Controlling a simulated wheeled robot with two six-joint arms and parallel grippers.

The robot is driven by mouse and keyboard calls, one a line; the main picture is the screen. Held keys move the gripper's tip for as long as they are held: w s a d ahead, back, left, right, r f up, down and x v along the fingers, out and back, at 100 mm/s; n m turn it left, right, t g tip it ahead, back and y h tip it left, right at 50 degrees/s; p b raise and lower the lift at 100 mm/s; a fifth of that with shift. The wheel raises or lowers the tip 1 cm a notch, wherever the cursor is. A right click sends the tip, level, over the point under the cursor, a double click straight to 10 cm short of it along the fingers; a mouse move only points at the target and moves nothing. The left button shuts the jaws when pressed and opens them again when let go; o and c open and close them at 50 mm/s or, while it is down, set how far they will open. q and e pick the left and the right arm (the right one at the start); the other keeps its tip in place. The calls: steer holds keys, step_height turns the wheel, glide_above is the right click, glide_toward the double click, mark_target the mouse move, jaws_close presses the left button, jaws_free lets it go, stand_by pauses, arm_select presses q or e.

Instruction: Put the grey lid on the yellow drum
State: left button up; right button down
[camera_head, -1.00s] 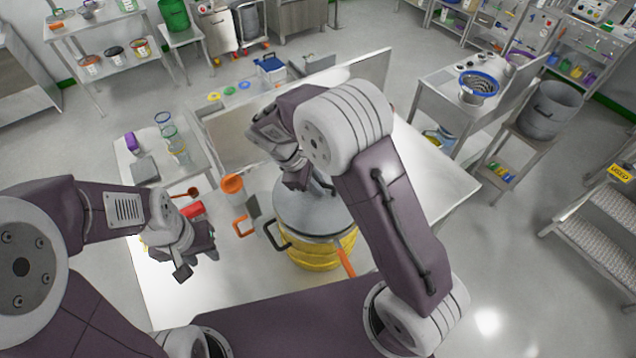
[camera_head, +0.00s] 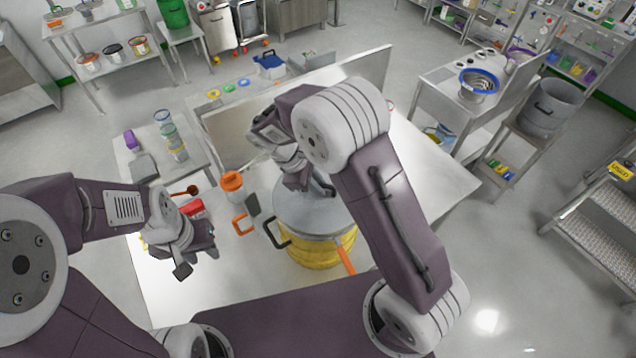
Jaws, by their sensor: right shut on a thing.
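The yellow drum (camera_head: 322,254) stands on the white table in front of me, with a dark handle at its left side. The grey lid (camera_head: 300,215) lies over the drum's top, roughly level and close to the rim. I cannot tell whether it is fully seated. My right gripper (camera_head: 322,187) is above the lid, shut on it near the middle; my own arm hides part of the fingertips and the lid's right side. My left gripper (camera_head: 198,262) is open and empty over the table, left of the drum and apart from it.
An orange-topped container (camera_head: 232,186), an orange-handled tool (camera_head: 241,224), a red item (camera_head: 194,208) and a brown scoop (camera_head: 187,191) lie left of the drum. An upright panel (camera_head: 345,85) bounds the back. The table's right side is clear.

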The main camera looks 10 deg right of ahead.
steer(key=shift+f, duration=0.3)
stand_by(0.5)
steer(key=c, duration=1.4)
jaws_free()
steer(key=shift+o, duration=0.2)
steer(key=shift+a+r+b, duration=0.15)
steer(key=shift+r+b, duration=0.05)
steer(key=shift+b, duration=0.1)
steer(key=b+v, duration=0.2)
steer(key=v, duration=0.6)
steer(key=shift+r, duration=0.3)
steer(key=shift+s+a, duration=0.1)
